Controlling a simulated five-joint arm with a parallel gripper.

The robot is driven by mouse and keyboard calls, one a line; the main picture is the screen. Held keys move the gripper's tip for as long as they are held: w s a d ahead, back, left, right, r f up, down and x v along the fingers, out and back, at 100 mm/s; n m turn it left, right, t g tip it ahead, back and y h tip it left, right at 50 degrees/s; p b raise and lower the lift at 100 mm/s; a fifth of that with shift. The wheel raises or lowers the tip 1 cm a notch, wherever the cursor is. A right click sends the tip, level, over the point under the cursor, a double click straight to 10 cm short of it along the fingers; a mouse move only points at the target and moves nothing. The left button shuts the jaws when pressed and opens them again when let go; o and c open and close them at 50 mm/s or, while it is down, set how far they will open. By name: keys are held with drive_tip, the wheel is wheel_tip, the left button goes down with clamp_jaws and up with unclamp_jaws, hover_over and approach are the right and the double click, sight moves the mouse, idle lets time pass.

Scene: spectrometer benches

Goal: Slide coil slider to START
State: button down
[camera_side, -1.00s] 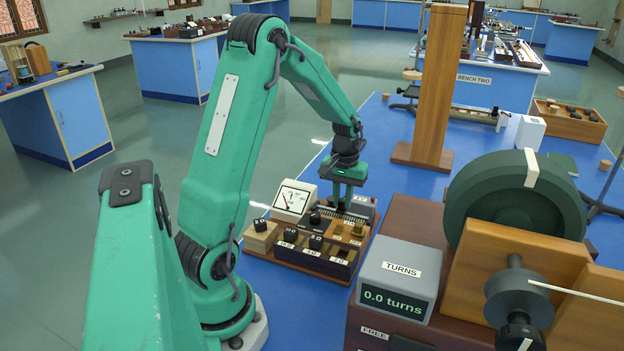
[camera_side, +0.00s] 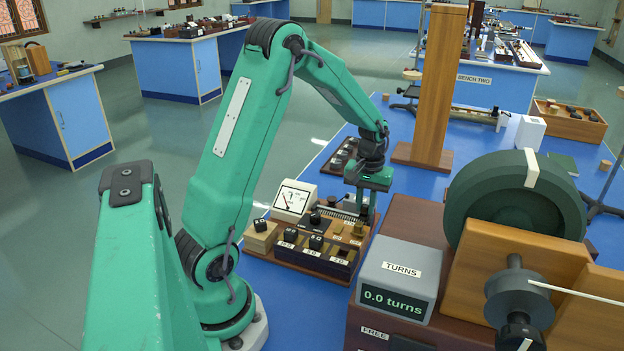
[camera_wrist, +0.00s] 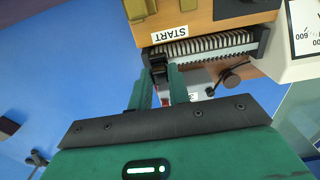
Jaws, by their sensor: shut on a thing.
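The coil (camera_wrist: 212,45) is a pale ribbed bar on the wooden unit (camera_wrist: 205,22), with a white START label (camera_wrist: 170,33) beside its left end in the wrist view. The dark coil slider (camera_wrist: 158,66) is at that left end, close to the label. My gripper (camera_wrist: 160,84) is shut on the slider, with a green finger on either side of it. In the side view my gripper (camera_side: 364,208) points down at the right end of the coil (camera_side: 335,212). The arm and fingers partly hide the slider there.
A cream meter (camera_side: 294,200) stands left of the coil. Dark knobs and blocks, including one (camera_side: 316,242), sit along the unit's front. A grey TURNS display (camera_side: 398,280) reading 0.0 turns stands at right. A wooden post (camera_side: 437,90) rises behind the gripper.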

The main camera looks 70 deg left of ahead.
sight(367, 206)
drive_tip(key=shift+w+d, duration=0.2)
drive_tip(key=shift+w, duration=0.05)
drive_tip(key=c, duration=1.3)
unclamp_jaws()
drive_tip(key=shift+r, duration=0.1)
wheel_tip(367, 206, up, 7)
drive_tip(key=shift+r, duration=0.35)
drive_tip(key=shift+s, duration=0.1)
